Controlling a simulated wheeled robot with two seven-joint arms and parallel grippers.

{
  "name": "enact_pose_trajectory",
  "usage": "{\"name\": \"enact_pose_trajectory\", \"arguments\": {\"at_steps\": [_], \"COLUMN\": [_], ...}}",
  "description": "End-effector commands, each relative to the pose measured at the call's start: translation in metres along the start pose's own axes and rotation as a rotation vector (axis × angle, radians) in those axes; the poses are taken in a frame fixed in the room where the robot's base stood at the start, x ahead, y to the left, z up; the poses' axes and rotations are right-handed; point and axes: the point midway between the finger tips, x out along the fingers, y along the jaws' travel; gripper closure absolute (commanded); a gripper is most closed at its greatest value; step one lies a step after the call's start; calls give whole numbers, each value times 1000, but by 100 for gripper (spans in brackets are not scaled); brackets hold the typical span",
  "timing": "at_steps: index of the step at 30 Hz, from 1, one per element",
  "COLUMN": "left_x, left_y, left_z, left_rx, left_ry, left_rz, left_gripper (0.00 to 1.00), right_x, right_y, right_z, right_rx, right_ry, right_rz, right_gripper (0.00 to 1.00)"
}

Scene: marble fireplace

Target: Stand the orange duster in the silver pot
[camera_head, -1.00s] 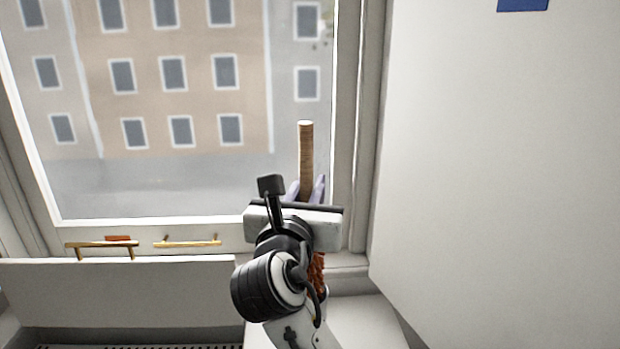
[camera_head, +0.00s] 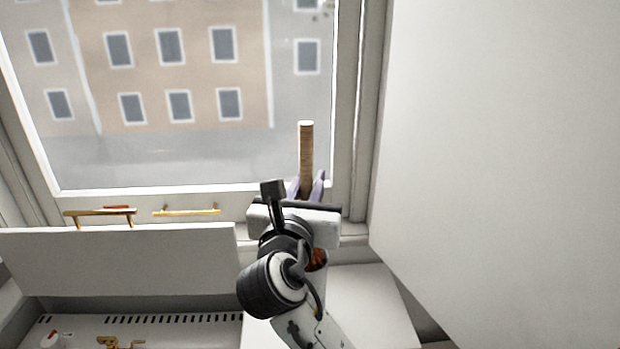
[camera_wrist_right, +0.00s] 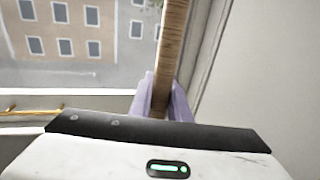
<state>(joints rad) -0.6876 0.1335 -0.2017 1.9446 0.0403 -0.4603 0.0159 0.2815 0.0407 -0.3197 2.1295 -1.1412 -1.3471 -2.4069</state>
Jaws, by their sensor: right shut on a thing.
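The orange duster's wooden handle (camera_head: 306,152) stands upright between the purple fingers of my right gripper (camera_head: 306,188), which is shut on it. A small part of its orange head (camera_head: 317,259) shows below the gripper, mostly hidden by my wrist. In the right wrist view the handle (camera_wrist_right: 171,50) rises from between the two fingers (camera_wrist_right: 164,100) and leans slightly right. The silver pot is not visible in either view. My left gripper is not in view.
A window (camera_head: 170,130) is behind the gripper. A white panel (camera_head: 120,262) with gold handles (camera_head: 187,211) above it is at the left. A white ledge (camera_head: 368,300) lies to the right of my arm. A tall white wall (camera_head: 500,170) fills the right side.

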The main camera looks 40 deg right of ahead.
Motion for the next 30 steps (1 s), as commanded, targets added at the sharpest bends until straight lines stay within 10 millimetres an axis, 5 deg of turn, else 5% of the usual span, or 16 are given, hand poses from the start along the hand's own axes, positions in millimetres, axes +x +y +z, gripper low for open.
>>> {"name": "enact_pose_trajectory", "arguments": {"at_steps": [6,7,11,21,30], "left_x": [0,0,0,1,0], "left_y": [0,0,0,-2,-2], "left_z": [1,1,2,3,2], "left_rx": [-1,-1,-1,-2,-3], "left_ry": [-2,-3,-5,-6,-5], "left_rz": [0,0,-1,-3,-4], "left_gripper": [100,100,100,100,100], "right_x": [0,0,0,-4,-51], "right_y": [0,0,0,0,1], "right_z": [0,0,0,-1,-1], "right_rx": [0,0,0,-1,0], "right_ry": [-1,-1,-1,1,2], "right_rz": [0,0,0,1,3], "right_gripper": [100,82,62,62,62]}}
